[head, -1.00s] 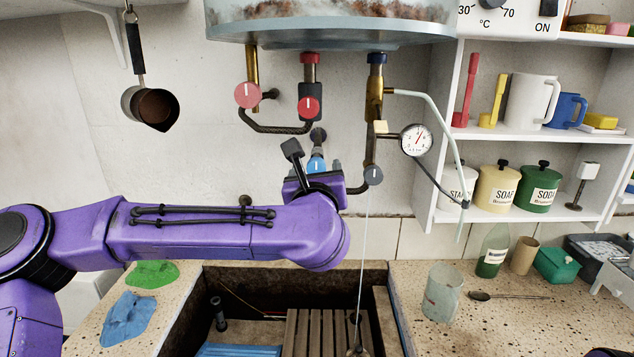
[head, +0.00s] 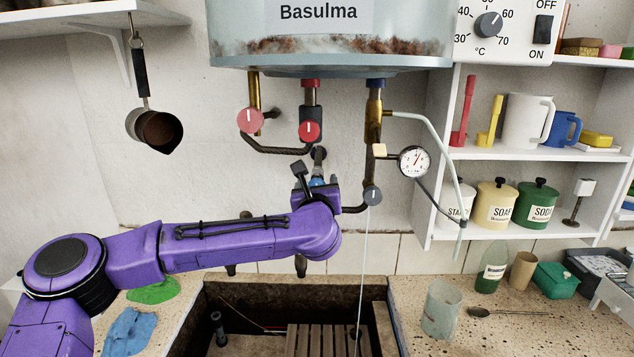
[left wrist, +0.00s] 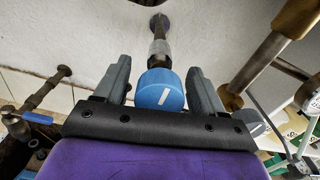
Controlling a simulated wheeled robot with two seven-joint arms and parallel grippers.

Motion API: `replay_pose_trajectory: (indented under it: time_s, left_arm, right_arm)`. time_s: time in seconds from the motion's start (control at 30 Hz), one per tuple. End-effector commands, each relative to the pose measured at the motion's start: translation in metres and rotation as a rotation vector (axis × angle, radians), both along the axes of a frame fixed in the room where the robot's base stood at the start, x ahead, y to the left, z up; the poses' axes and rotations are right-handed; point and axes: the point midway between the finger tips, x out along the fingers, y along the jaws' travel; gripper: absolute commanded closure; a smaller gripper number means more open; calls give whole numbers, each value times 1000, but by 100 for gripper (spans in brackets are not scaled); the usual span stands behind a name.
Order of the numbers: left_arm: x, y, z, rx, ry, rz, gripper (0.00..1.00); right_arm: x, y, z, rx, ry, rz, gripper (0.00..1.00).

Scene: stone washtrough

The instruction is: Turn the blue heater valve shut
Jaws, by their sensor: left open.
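The blue heater valve (left wrist: 160,91) is a round knob with a white mark on its face. In the left wrist view it sits between the two grey fingers of my left gripper (left wrist: 158,85), which is open, with a gap on each side of the knob. In the head view the blue valve (head: 317,182) shows only in part above my purple left wrist; my left gripper (head: 316,180) is mostly hidden there. My right gripper is in neither view.
The heater tank (head: 330,40) hangs above, with two red valves (head: 250,120) and (head: 309,131) on its pipes. A pressure gauge (head: 413,161) and a grey knob (head: 372,195) are close on the right. The stone trough (head: 245,290) lies below.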

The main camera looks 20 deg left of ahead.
Motion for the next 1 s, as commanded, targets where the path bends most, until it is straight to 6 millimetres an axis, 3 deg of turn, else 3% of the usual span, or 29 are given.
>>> replay_pose_trajectory:
  time_s: [0.07, 0.23, 0.27, 0.67, 1.0]
  left_arm:
    - [0, 0, -1, 0, 0, 0, 30]
    - [0, 0, 0, 0, 0, 0, 82]
    - [0, 0, 0, 0, 0, 0, 86]
    - [-1, 0, -1, 64, 17, -1, 86]
    - [-1, 0, -2, 315, 88, 0, 86]
  right_arm:
    - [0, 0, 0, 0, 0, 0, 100]
    - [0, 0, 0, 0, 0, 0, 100]
    - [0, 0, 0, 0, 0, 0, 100]
    - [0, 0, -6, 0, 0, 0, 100]
    - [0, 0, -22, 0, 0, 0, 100]
